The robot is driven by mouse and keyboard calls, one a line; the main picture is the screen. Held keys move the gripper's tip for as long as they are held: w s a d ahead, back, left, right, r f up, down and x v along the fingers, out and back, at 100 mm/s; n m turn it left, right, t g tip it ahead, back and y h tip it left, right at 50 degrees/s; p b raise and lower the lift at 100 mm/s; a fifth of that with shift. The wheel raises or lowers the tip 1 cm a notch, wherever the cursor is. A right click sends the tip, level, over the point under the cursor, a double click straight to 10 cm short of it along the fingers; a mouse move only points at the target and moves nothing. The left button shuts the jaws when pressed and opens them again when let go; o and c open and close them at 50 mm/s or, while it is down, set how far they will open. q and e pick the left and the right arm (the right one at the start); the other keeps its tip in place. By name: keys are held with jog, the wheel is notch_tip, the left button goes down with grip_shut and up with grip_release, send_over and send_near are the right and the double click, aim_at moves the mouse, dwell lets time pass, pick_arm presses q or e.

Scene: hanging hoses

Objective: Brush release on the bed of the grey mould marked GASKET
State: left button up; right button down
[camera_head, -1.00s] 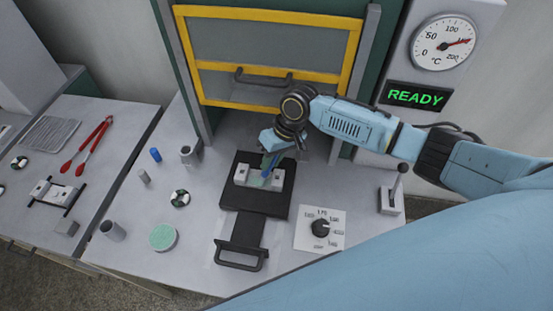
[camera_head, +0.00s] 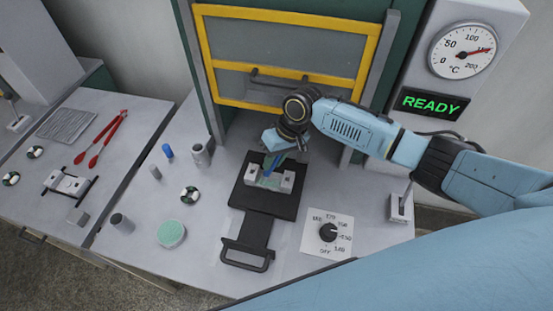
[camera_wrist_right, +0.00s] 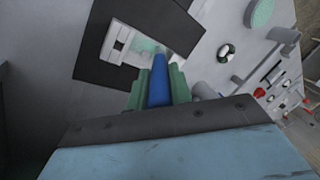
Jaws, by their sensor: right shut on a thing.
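The grey mould (camera_head: 270,180) sits on a black sliding plate (camera_head: 257,203) in front of the press. Its bed shows pale green between two light blocks; I cannot read its marking. My right gripper (camera_head: 272,168) comes from the upper right and points down over the mould. In the right wrist view the gripper (camera_wrist_right: 158,92) is shut on a blue brush handle (camera_wrist_right: 158,80), with green pads on both sides. The mould (camera_wrist_right: 135,48) lies beyond the brush in that view. The brush tip is at or just above the bed; contact cannot be told. My left gripper is not in view.
A yellow-framed press guard (camera_head: 285,88) stands raised behind the mould. A dial plate (camera_head: 328,234) and a lever (camera_head: 401,205) are to the right. A round green pad (camera_head: 171,234) and several small cylinders stand left. Red-handled tongs (camera_head: 100,138) lie on the left table.

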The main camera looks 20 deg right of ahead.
jog(key=shift+d, duration=0.1)
jog(key=shift+s+d+p, duration=0.4)
jog(key=shift+d+p, duration=0.1)
jog(key=shift+p, duration=0.1)
jog(key=shift+s+d, duration=0.2)
jog(key=shift+d, duration=0.1)
jog(key=shift+s+d+p, duration=0.55)
jog(key=shift+d+p, duration=0.2)
jog(key=shift+p, duration=0.1)
jog(key=shift+w+a, duration=0.1)
jog(key=shift+w+a, duration=0.5)
jog(key=shift+a, duration=0.25)
